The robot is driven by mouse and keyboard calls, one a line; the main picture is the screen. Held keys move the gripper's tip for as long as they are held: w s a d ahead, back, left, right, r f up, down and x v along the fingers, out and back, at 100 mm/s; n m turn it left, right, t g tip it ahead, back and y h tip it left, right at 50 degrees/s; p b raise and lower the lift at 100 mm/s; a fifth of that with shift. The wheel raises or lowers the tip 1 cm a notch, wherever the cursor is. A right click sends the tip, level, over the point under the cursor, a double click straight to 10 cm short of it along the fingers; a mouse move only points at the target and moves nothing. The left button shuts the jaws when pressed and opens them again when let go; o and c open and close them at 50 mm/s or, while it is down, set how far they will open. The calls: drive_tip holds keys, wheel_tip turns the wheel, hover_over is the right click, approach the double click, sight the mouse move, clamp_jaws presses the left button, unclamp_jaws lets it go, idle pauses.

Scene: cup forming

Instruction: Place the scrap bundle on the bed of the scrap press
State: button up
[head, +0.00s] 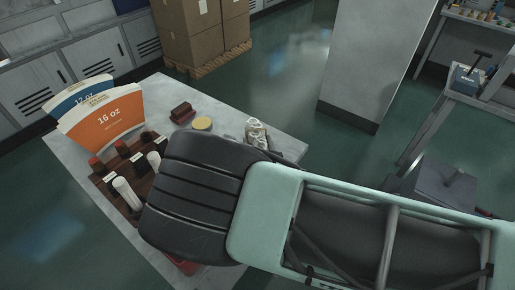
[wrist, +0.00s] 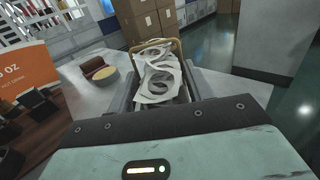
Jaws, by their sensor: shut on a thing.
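The scrap bundle (wrist: 160,78) is a stack of white sheet offcuts with round cut-outs and a tan band around its far end. My gripper (wrist: 158,92) is shut on it, with a finger along each side in the wrist view. In the head view the bundle (head: 257,134) shows just beyond my arm, near the right edge of the grey table; my arm hides most of the gripper there. I cannot tell whether the bundle touches the table. A blue-grey device with a black lever (head: 467,79) stands on a bench at upper right; I cannot tell whether it is the scrap press.
The grey table (head: 224,119) carries orange and blue cup blanks (head: 108,120), a brown rack (head: 125,172), a dark red block (head: 182,112) and a round yellow-topped piece (head: 202,124). A pale pillar (head: 375,60) stands beyond. Green floor is open between table and pillar.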

drive_tip(key=shift+f, duration=1)
drive_tip(key=shift+f, duration=0.1)
drive_tip(key=o, duration=1.1)
